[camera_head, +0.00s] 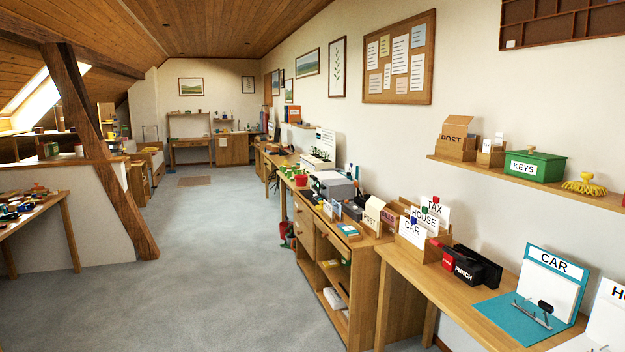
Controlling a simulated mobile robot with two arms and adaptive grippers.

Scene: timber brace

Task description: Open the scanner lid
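No part of either of my grippers shows in the head view. I cannot clearly tell which thing is the scanner. A grey box-shaped device (335,187) sits on the long wooden desk along the right wall, at middle distance. It is small in the picture, and I cannot make out a lid or its state. Behind it on the same desk is a white item (318,161) with an upright panel, too small to identify.
A wooden side table (400,262) holds TAX, HOUSE and CAR cards (412,232), a black punch (477,268) and an open teal CAR binder (545,290). A shelf (590,192) juts from the right wall. A slanted timber brace (105,165) stands left. The grey carpet (190,260) between is clear.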

